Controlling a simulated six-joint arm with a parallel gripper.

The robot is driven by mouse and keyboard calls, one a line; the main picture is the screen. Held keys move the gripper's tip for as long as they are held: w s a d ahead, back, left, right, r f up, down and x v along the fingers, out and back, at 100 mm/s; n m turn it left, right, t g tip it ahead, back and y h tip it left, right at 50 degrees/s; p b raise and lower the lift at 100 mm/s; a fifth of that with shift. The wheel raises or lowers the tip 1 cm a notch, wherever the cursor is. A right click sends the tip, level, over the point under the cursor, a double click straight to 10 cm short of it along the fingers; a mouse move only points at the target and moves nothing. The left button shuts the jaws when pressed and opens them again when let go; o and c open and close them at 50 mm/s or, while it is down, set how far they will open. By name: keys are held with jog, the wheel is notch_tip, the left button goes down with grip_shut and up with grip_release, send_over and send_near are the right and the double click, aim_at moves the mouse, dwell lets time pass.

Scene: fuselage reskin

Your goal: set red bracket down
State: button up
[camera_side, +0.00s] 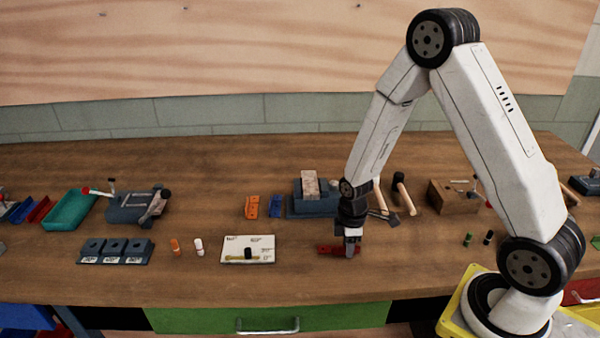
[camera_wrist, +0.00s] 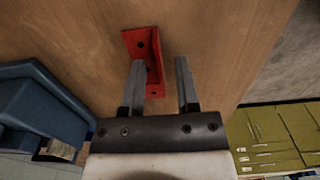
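The red bracket (camera_side: 327,249) lies on the wooden bench top near the front, right of the white card. In the wrist view the red bracket (camera_wrist: 133,42) is L-shaped with holes. My gripper (camera_side: 351,250) points down at the bracket's right part. In the wrist view my gripper (camera_wrist: 161,62) has its fingers spread apart. The left finger overlaps the bracket in the picture, and a clear gap separates the right finger from it. Part of the bracket is hidden behind the left finger. I cannot tell whether the left finger touches it.
A white card (camera_side: 235,257) lies left of the bracket. Orange (camera_side: 252,207) and blue (camera_side: 275,206) brackets lie behind it. A blue-grey block fixture (camera_side: 300,208) stands behind my gripper, near a hammer (camera_side: 403,194). Bench in front of the bracket is clear to the edge.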

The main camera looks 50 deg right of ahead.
jog(key=shift+r, duration=0.1)
notch_tip(320, 180, up, 12)
dwell(1.1)
jog(key=shift+a+r, duration=0.1)
jog(key=shift+a, duration=0.05)
dwell(0.5)
jog(key=s+a+r+m+t, duration=0.1)
jog(key=s+a+m+t, duration=0.1)
jog(key=s+a+m, duration=0.3)
jog(key=a+m, duration=0.1)
jog(key=m, duration=0.3)
jog(key=shift+s+a+r+t, duration=0.2)
jog(key=shift+s+a+t, duration=0.1)
jog(key=shift+s, duration=0.1)
